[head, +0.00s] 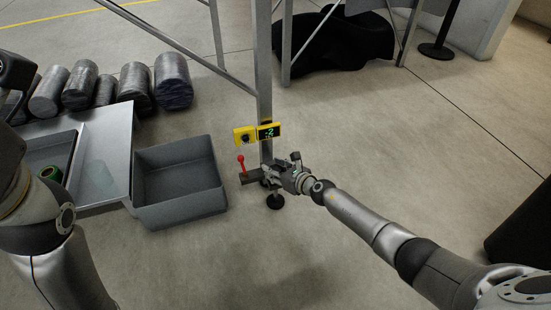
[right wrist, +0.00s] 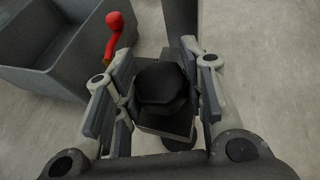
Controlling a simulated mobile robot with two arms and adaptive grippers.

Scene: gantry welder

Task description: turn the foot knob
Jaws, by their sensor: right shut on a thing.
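The foot knob (right wrist: 160,86) is a black faceted knob in the middle of the right wrist view, on a dark block at the foot of the metal post (head: 265,85). My right gripper (right wrist: 163,92) has its fingers on both sides of the knob and is shut on it. In the head view my right gripper (head: 272,176) is low at the post and mostly hides the knob. A round black foot pad (head: 276,202) shows just below it. My left arm is at the left edge; its gripper is not in view.
A red-knobbed lever (head: 241,163) stands just left of the gripper, also close in the right wrist view (right wrist: 114,30). A yellow box with a green display (head: 268,132) is on the post above. A grey bin (head: 180,190) is to the left. Floor at front is clear.

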